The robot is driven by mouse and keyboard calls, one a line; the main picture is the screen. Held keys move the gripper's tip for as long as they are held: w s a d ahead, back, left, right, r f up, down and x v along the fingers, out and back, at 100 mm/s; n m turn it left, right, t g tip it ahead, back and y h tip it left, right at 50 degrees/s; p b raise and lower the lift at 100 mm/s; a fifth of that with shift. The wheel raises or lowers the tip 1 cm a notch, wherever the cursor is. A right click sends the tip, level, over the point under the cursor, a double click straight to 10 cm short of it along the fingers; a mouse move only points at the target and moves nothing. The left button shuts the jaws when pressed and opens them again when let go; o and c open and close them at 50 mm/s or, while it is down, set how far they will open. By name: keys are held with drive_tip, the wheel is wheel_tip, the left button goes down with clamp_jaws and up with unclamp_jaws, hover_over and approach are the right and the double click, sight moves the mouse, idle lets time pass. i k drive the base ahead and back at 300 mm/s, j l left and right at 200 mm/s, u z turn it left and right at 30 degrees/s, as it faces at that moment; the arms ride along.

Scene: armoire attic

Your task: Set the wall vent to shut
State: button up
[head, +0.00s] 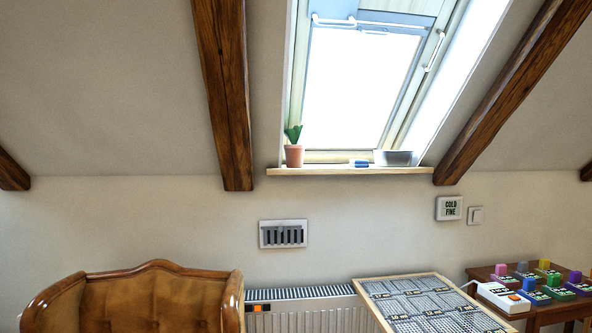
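The wall vent (283,245) is a small pale rectangular grille on the wall below the skylight, left of the picture's middle. It has several dark vertical slots, and the dark gaps look open. Any slider or lever on it is too small to make out clearly. My gripper is not in the head view, so its state and its place relative to the vent do not show.
A white radiator (310,317) stands below the vent. A brown leather armchair (150,300) is at lower left and a board-topped table (425,302) at lower right. A side table (545,308) holds several coloured blocks. A sill (340,171) bears a potted plant (294,155).

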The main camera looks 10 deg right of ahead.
sight(279, 228)
drive_tip(key=i+l, duration=0.15)
drive_tip(key=i, duration=0.3)
drive_tip(key=i+l, duration=0.15)
drive_tip(key=i, duration=0.35)
drive_tip(key=i+l, duration=0.15)
drive_tip(key=i, duration=0.3)
drive_tip(key=i+l, duration=0.1)
drive_tip(key=i, duration=0.35)
drive_tip(key=i+l, duration=0.15)
drive_tip(key=i, duration=0.3)
drive_tip(key=i+u, duration=0.05)
